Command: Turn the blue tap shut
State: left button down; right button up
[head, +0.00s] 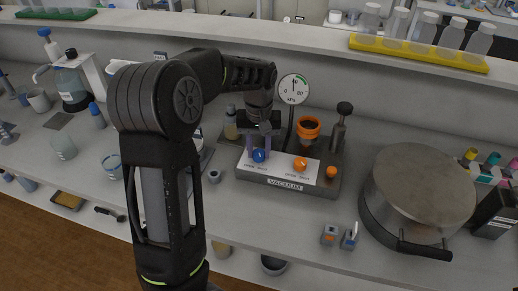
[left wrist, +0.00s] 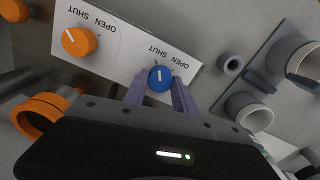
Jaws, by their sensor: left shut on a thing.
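The blue tap (head: 259,156) is a small round knob on the left of the white panel of the vacuum unit (head: 287,186). My left gripper (head: 262,150) comes down from above with its two purple fingers around the tap. In the left wrist view the blue tap (left wrist: 159,79) sits between the fingertips (left wrist: 160,92), and the gripper is shut on it. A white line on the tap points roughly up in that view, near the OPEN and SHUT print. I cannot tell exactly which word it meets. My right gripper is in neither view.
An orange tap (head: 300,164) is beside the blue one, also in the left wrist view (left wrist: 79,41). A gauge (head: 294,89), an orange cup (head: 307,127) and a black-knobbed post (head: 341,122) stand behind. A large lidded pot (head: 418,190) is at right.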

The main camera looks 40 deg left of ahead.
aim_at(259, 152)
pick_arm(q)
jog(key=shift+n, duration=1.3)
jog(key=c, duration=1)
grip_release()
jog(key=shift+r, duration=0.1)
notch_tip(259, 152, up, 8)
jog(key=shift+f+b, duration=0.2)
jog(key=shift+b, duration=0.1)
